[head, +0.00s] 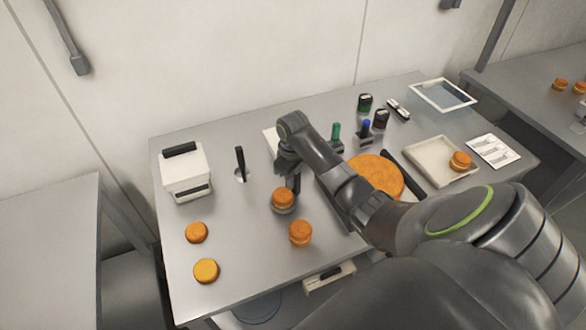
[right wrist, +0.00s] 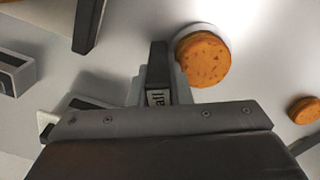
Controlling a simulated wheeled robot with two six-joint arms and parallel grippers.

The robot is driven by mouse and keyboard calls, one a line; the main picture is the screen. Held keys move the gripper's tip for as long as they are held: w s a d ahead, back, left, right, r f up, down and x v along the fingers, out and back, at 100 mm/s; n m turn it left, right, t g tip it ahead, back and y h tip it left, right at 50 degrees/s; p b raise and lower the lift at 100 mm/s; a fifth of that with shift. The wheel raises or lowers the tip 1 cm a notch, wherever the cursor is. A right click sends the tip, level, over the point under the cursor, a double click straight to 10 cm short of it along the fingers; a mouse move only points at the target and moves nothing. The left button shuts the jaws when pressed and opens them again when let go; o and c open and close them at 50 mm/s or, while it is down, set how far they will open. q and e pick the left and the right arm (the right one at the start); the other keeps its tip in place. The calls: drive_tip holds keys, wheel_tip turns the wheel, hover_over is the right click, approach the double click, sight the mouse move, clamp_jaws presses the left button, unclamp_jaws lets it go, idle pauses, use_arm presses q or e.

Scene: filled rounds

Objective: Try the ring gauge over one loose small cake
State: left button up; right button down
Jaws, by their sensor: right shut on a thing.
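My right gripper (head: 291,178) is shut on the dark handle of the ring gauge, low over the table. The dark handle shows between the jaws in the right wrist view (right wrist: 158,68). An orange-brown small cake (head: 283,197) is just below the gripper, with a grey rim (head: 286,210) at its lower edge. In the right wrist view the same cake (right wrist: 203,60) has a pale rim along its upper left side. I cannot tell if the ring fully surrounds it. Other loose small cakes lie nearby: one (head: 301,233), one (head: 196,232) and a yellower one (head: 205,270). My left gripper is not in view.
A white box (head: 186,172) stands at the left, with a black upright handle (head: 240,161) beside it. A large orange round (head: 376,178) lies behind my right arm. A pale tray (head: 418,156) holds one cake (head: 461,161). Several small stamp-like items (head: 365,130) stand at the back.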

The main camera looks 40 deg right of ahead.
drive_tip(key=c, duration=0.8)
unclamp_jaws()
drive_tip(key=shift+f, duration=0.1)
wheel_tip(320, 180, up, 3)
drive_tip(key=p, duration=0.3)
drive_tip(key=shift+r+p, duration=0.9)
drive_tip(key=shift+p, duration=0.05)
drive_tip(key=shift+r, duration=1.15)
